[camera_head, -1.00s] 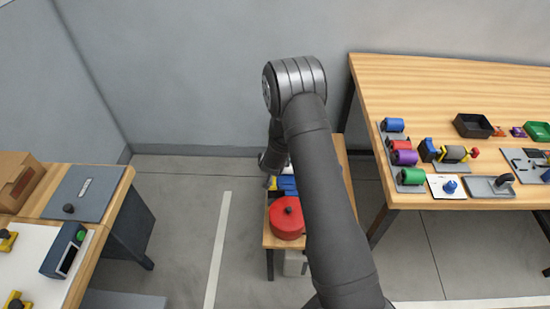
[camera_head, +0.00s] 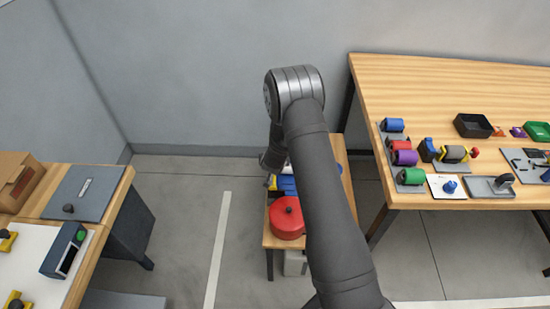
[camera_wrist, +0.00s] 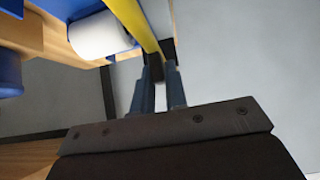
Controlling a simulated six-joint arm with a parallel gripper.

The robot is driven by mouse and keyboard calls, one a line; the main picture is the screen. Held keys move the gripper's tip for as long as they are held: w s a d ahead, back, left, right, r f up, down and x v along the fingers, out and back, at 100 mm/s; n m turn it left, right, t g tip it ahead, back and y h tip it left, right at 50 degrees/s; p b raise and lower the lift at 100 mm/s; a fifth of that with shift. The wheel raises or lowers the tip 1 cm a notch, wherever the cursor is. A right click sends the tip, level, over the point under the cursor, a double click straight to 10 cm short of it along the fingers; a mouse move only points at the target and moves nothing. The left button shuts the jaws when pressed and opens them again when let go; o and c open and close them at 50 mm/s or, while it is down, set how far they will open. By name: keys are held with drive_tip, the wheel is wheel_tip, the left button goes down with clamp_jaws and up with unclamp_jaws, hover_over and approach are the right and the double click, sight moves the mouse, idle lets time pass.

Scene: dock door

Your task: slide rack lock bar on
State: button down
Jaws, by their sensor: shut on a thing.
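In the wrist view my gripper (camera_wrist: 160,72) is shut on a yellow bar (camera_wrist: 128,18), which I take to be the lock bar. The bar runs up out of the picture, with a dark piece at its lower end by the fingertips. A white roll (camera_wrist: 100,38) lies close to its left, and a blue part (camera_wrist: 10,72) shows at the left edge. In the head view blue parts (camera_head: 286,185), likely of the rack, show on the small wooden table, partly behind my arm. I cannot tell whether the bar touches the rack. My gripper is largely hidden there.
A red round pot (camera_head: 287,222) with a black knob stands at the front of the small table (camera_head: 338,150). A large bench (camera_head: 430,85) with colored rolls and trays is at right. Another bench (camera_head: 120,180) is at left. Open floor lies between.

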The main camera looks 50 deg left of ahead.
drive_tip(key=shift+w+d, duration=1.3)
drive_tip(key=c, duration=1.5)
unclamp_jaws()
drive_tip(key=shift+d, duration=0.1)
drive_tip(key=shift+o, duration=0.3)
drive_tip(key=shift+s+r, duration=0.15)
drive_tip(key=shift+r, duration=0.1)
drive_tip(key=v, duration=1.6)
drive_tip(key=shift+s+d+r, duration=0.2)
drive_tip(key=shift+d+r, duration=0.05)
drive_tip(key=shift+d, duration=0.05)
drive_tip(key=x, duration=1.7)
drive_tip(key=shift+a+f, duration=0.15)
